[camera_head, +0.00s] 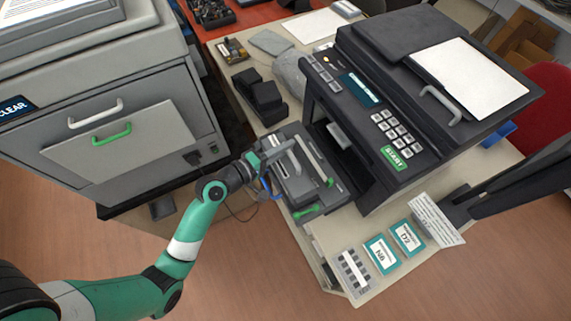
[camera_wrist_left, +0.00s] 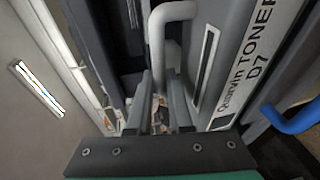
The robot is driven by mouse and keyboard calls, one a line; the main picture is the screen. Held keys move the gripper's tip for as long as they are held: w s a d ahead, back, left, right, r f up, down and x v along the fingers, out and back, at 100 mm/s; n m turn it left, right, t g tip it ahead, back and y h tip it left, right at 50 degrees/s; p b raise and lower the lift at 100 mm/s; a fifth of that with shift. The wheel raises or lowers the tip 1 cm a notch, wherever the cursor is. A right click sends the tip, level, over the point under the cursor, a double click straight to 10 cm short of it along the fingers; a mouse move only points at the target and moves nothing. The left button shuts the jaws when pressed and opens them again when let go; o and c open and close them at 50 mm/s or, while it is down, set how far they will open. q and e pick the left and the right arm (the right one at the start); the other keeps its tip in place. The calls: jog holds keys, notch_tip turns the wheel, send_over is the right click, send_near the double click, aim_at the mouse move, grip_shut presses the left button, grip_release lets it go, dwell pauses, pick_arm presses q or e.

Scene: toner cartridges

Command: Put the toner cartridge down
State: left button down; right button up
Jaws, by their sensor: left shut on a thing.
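The toner cartridge (camera_head: 297,186) is a long grey block with a light handle on top. It is over the dark pulled-out tray (camera_head: 335,197) at the printer's front; I cannot tell whether it rests on it. My left gripper (camera_head: 273,154) is at the cartridge's upper left end, shut on its handle. In the left wrist view, the fingers (camera_wrist_left: 160,100) are at the grey handle (camera_wrist_left: 172,12), and the cartridge's white label (camera_wrist_left: 255,65) reads "TONER D7". The cartridge's underside is hidden. I cannot make out my right gripper.
The dark printer (camera_head: 365,125) stands right of the cartridge. A grey cabinet (camera_head: 185,105) is on the left. Two teal-edged cards (camera_head: 381,254) and a white notice (camera_head: 436,219) are at the table's front. A dark bar (camera_head: 520,190) reaches in from the right.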

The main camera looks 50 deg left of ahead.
aim_at(285, 159)
pick_arm(q)
notch_tip(285, 159, down, 6)
jog(key=shift+r+b, duration=0.15)
jog(key=shift+b, duration=1.1)
jog(key=shift+r, duration=0.1)
jog(key=c, duration=1.1)
grip_release()
jog(key=shift+f, duration=0.2)
jog(key=shift+r, duration=0.1)
